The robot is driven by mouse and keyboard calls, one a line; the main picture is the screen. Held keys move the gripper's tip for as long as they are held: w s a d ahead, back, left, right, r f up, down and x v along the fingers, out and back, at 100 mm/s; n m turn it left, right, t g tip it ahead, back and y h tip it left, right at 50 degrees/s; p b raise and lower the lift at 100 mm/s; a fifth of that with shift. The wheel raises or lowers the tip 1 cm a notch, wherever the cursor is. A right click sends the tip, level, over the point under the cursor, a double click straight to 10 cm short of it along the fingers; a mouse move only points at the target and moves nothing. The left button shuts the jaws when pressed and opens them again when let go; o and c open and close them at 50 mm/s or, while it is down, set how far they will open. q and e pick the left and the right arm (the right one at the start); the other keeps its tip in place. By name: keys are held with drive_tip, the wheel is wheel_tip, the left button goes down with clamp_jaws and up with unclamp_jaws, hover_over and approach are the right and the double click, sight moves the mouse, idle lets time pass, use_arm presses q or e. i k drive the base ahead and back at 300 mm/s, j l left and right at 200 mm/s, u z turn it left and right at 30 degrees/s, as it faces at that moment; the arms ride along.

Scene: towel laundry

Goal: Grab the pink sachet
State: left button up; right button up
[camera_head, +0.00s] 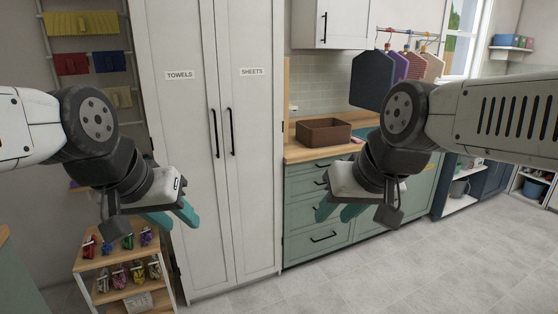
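A small rack (92,264) at the lower left holds several small coloured sachets on two levels. A pinkish sachet (120,278) sits on the lower level among others; it is small, so its exact colour is hard to tell. My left gripper (172,216) has teal fingers, is open and empty, and hangs above and to the right of the rack, apart from the sachets. My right gripper (339,211) is open and empty, in front of the green drawers and far from the rack. My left forearm and wrist stand above the rack.
A tall white cupboard (200,130) labelled TOWELS and SHEETS stands behind my grippers. Green drawers (305,222) carry a wooden counter with a brown box (323,131). Coloured garments (372,78) hang from a rail at the right. The tiled floor (420,275) is clear.

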sight(356, 141)
drive_tip(key=i+l+z, duration=0.1)
drive_tip(key=i+z, duration=0.75)
drive_tip(key=i+l+u, duration=0.3)
drive_tip(key=i, duration=0.5)
drive_tip(key=i+l+u, duration=0.25)
drive_tip(key=i+l, duration=0.2)
drive_tip(key=i, duration=0.3)
drive_tip(key=i+l+u, duration=0.3)
drive_tip(key=i+l, duration=0.35)
drive_tip(key=i, duration=0.1)
